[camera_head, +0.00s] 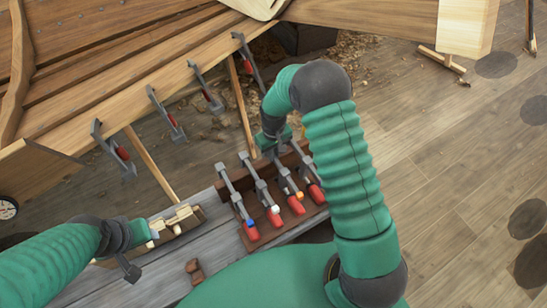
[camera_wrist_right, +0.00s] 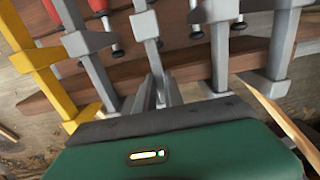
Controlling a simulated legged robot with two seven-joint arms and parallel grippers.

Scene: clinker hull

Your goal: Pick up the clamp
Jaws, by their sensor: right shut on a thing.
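Several grey bar clamps with red handles stand in a row on a brown wooden rack (camera_head: 283,222) on the grey bench. My right gripper (camera_head: 275,150) reaches down at the rack's far side and is shut on a grey clamp (camera_head: 288,184), seemingly the third from the left. In the right wrist view the fingers (camera_wrist_right: 157,96) close on the grey bar of that clamp (camera_wrist_right: 146,28), which is still among its neighbours at the rack. My left gripper (camera_head: 142,240) is beside pale wooden pieces on the bench; its finger opening is unclear.
Other clamps (camera_head: 165,115) hang along the edge of the planked hull (camera_head: 120,75). In the right wrist view a yellow clamp (camera_wrist_right: 42,72) stands at the left. Wooden props lean below the hull. The floor at right is mostly clear.

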